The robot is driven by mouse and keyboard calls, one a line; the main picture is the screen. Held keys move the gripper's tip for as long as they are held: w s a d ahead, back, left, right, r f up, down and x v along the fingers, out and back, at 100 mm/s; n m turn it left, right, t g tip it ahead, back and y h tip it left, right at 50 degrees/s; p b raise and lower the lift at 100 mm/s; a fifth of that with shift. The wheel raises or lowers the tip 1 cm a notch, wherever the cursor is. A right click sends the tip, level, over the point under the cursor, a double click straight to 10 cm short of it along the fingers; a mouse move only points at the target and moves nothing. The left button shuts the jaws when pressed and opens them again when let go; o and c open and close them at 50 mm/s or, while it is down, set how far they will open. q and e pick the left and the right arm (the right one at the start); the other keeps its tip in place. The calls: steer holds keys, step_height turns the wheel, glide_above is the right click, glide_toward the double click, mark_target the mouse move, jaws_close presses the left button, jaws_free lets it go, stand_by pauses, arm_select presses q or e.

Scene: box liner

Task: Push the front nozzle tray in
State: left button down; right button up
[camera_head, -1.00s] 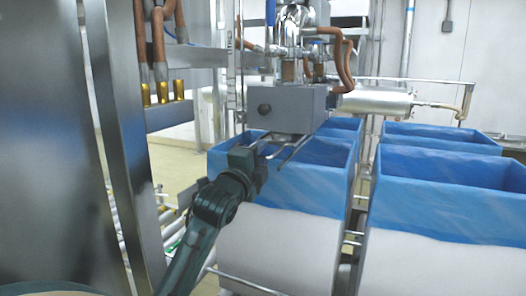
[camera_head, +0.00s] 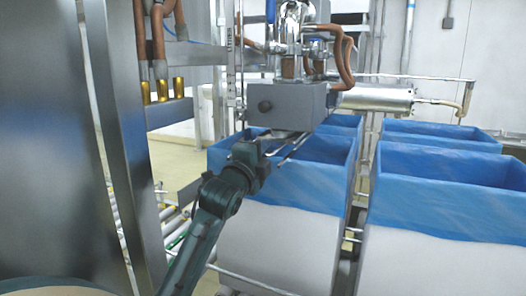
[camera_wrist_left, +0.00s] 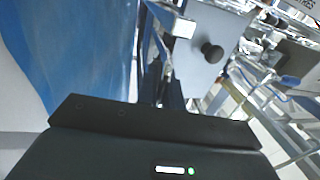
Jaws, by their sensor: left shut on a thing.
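The front nozzle tray (camera_head: 277,136) is a thin metal piece under the grey nozzle box (camera_head: 285,103), above the near-left blue-lined box. My left gripper (camera_head: 264,142) reaches up from below and is shut on the tray's near end. In the left wrist view the fingers (camera_wrist_left: 160,88) show as a narrow closed pair, and the grey nozzle box (camera_wrist_left: 208,48) with its black knob is just beyond them. The exact contact at the fingertips is small and partly hidden. My right gripper is not in view.
Boxes with blue liners (camera_head: 330,172) stand below and to the right of the gripper. A steel panel (camera_head: 50,130) stands at the left. Copper-coloured hoses (camera_head: 338,48) and a metal cylinder (camera_head: 375,99) are by the nozzle box. A roller conveyor (camera_head: 125,235) lies low at the left.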

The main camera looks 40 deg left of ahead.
mark_target(275, 141)
arm_select(q)
steer(key=p+x, duration=0.1)
steer(key=x, duration=0.3)
steer(key=shift+f, duration=0.15)
stand_by(0.4)
